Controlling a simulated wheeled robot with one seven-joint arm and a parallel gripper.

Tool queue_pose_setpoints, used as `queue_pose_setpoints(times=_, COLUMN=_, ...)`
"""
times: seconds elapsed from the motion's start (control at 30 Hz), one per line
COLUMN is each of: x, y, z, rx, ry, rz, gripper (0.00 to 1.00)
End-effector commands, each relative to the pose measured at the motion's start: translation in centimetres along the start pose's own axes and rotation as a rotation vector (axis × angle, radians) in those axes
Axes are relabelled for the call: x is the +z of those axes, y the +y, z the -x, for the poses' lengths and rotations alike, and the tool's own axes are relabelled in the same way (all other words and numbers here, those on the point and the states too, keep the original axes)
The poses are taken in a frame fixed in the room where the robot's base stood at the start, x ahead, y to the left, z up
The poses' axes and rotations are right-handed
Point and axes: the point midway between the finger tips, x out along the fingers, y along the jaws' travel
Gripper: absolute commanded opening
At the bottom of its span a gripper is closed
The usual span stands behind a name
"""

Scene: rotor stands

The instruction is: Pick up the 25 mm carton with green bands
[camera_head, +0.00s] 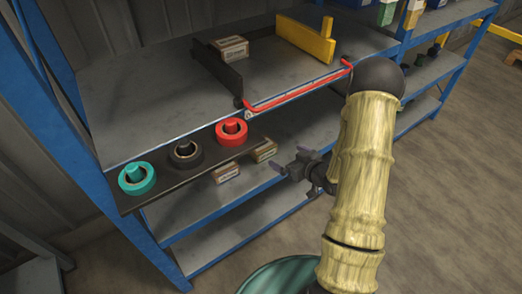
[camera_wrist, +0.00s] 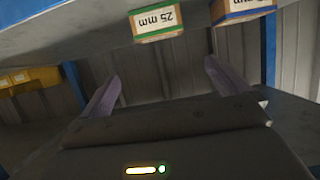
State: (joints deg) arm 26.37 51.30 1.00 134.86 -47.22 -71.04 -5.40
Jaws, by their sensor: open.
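In the head view my gripper (camera_head: 276,171) is beside the shelf rack, near two small cartons, a left one (camera_head: 226,172) and a right one (camera_head: 263,150). Their bands are too small there to tell which is green.
A carton with blue bands (camera_wrist: 240,10) is close beside the green one. Above the cartons, a board holds green (camera_head: 137,178), black (camera_head: 186,154) and red (camera_head: 231,131) rotors. A red bar (camera_head: 300,91) edges the upper shelf (camera_head: 140,100). Another carton (camera_head: 232,47) stands on that shelf.

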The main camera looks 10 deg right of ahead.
Motion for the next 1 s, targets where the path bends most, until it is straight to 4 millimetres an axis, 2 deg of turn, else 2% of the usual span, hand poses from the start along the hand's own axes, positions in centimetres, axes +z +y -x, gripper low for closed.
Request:
queue_pose_setpoints(times=0.6, x=0.1, y=-0.3, z=-10.6, rx=-0.005, ry=0.001, rz=0.005, gripper=1.00)
queue_pose_setpoints(times=0.73, x=0.1, y=-0.3, z=-11.5, rx=-0.003, ry=0.000, rz=0.002, gripper=1.00)
queue_pose_setpoints(times=1.0, x=0.1, y=-0.1, z=-11.5, rx=0.000, ry=-0.001, rz=0.001, gripper=1.00)
